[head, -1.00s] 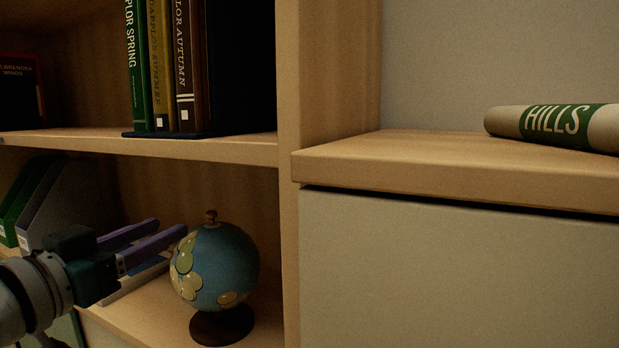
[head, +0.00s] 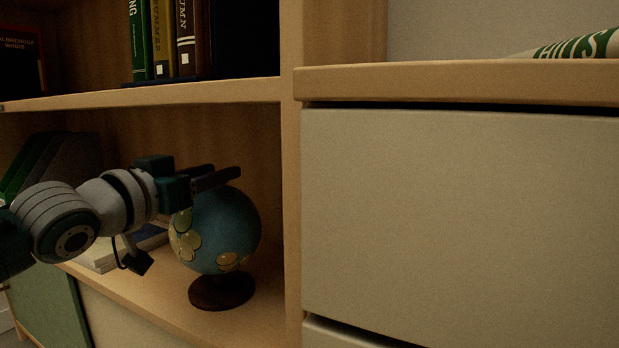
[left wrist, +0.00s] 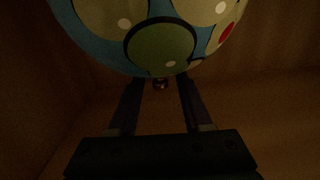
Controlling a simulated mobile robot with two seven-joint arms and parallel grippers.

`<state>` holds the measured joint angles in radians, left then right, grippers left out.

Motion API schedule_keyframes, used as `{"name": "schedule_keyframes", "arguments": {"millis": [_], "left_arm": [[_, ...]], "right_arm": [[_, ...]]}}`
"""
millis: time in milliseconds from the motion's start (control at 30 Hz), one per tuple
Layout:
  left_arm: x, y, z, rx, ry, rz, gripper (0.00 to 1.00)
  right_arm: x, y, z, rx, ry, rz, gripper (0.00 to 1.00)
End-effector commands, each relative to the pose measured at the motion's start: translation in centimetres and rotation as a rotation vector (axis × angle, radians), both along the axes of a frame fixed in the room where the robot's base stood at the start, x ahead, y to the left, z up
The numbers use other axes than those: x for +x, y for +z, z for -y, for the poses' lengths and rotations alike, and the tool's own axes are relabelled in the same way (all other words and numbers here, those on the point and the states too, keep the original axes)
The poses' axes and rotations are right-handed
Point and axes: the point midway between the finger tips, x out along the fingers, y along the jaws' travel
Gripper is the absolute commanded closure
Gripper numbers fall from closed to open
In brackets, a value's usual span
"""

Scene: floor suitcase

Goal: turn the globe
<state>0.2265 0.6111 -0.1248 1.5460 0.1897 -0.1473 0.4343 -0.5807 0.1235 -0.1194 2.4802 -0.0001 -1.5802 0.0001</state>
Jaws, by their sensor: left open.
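The globe (head: 222,238) is a blue ball with yellowish land patches on a dark round base (head: 221,293). It stands upright on the lower shelf, and its ball also fills the top of the left wrist view (left wrist: 90,20). My left gripper (head: 222,176) reaches in from the left at the globe's top, its fingers pointing right. In the left wrist view my gripper (left wrist: 160,92) is open, with the small top knob (left wrist: 160,84) between its two fingers. I cannot tell whether a finger touches it. The fingers hide the knob in the head view. My right gripper is out of view.
Books (head: 160,40) stand on the upper shelf (head: 150,95), above the gripper. The shelf's upright side (head: 291,200) is close to the globe's right. Files (head: 55,165) stand at the left, and flat books (head: 100,258) lie behind my arm.

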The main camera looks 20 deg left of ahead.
Motion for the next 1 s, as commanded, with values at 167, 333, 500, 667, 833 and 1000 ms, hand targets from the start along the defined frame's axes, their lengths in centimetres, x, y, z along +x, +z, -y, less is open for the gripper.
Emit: {"name": "schedule_keyframes", "arguments": {"millis": [167, 333, 500, 667, 833, 1000], "left_arm": [[0.03, 0.03, -0.01, 0.0, 0.0, -0.001, 0.51], [0.02, 0.02, 0.0, 0.0, 0.0, 0.0, 0.64], [0.01, 0.01, 0.01, 0.0, 0.0, 0.0, 0.83], [0.0, 0.01, 0.01, 0.0, 0.0, 0.0, 1.0], [0.0, 0.01, 0.01, 0.0, 0.0, 0.0, 1.0], [0.0, 0.0, 0.01, 0.0, 0.0, 0.0, 1.0]], "right_arm": [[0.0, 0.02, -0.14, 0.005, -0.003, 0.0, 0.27], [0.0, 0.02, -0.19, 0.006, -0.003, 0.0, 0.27], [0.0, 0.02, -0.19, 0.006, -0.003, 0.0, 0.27], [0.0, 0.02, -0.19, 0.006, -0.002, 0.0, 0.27], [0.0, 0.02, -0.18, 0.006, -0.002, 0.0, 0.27], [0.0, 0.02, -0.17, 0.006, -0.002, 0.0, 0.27]]}}
